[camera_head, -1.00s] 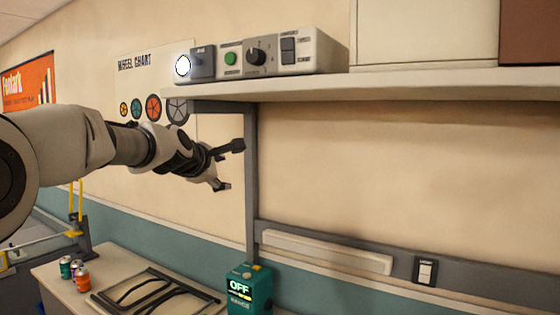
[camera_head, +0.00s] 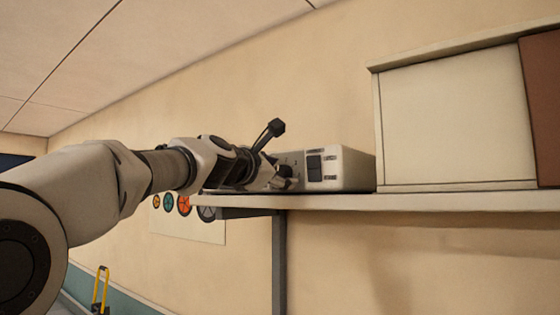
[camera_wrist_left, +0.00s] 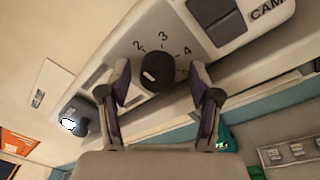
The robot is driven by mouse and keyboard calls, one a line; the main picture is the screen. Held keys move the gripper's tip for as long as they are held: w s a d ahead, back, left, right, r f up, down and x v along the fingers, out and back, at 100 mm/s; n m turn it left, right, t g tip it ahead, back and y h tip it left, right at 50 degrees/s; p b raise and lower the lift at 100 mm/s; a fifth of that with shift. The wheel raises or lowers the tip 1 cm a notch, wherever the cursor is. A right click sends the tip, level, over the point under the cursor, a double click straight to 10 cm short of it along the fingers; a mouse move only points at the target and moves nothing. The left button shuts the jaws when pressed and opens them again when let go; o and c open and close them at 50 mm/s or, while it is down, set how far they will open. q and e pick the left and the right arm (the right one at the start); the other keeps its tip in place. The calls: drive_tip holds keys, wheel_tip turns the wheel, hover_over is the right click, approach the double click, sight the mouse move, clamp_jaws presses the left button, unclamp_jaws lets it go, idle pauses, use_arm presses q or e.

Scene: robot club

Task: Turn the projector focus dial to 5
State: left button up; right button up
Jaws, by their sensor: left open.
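The projector (camera_head: 345,168) is a pale box on the wall shelf, its left part hidden behind my left arm in the head view. In the left wrist view its dark round focus dial (camera_wrist_left: 158,72) shows, with the numbers 2, 3 and 4 around it. A white mark is on the dial's left side; I cannot tell which number it points to. My left gripper (camera_head: 281,155) is at the projector's front. In the wrist view its open fingers (camera_wrist_left: 160,78) stand either side of the dial, apart from it. My right gripper is not in view.
The shelf (camera_head: 400,202) runs along the wall, with a pale cabinet (camera_head: 455,120) and a brown panel to the right. The projector's dark switch (camera_head: 314,168) is right of the gripper. The lit lens (camera_wrist_left: 70,124) is at the projector's other end.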

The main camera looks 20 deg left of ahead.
use_arm(q)
drive_tip(key=shift+w+a+f, duration=0.1)
drive_tip(key=shift+w+f, duration=0.05)
drive_tip(key=shift+w, duration=0.25)
drive_tip(key=shift+s, duration=0.25)
drive_tip(key=c, duration=0.4)
drive_tip(key=shift+s+r, duration=0.15)
drive_tip(key=shift+r, duration=0.05)
drive_tip(key=c, duration=0.7)
drive_tip(key=shift+c, duration=0.2)
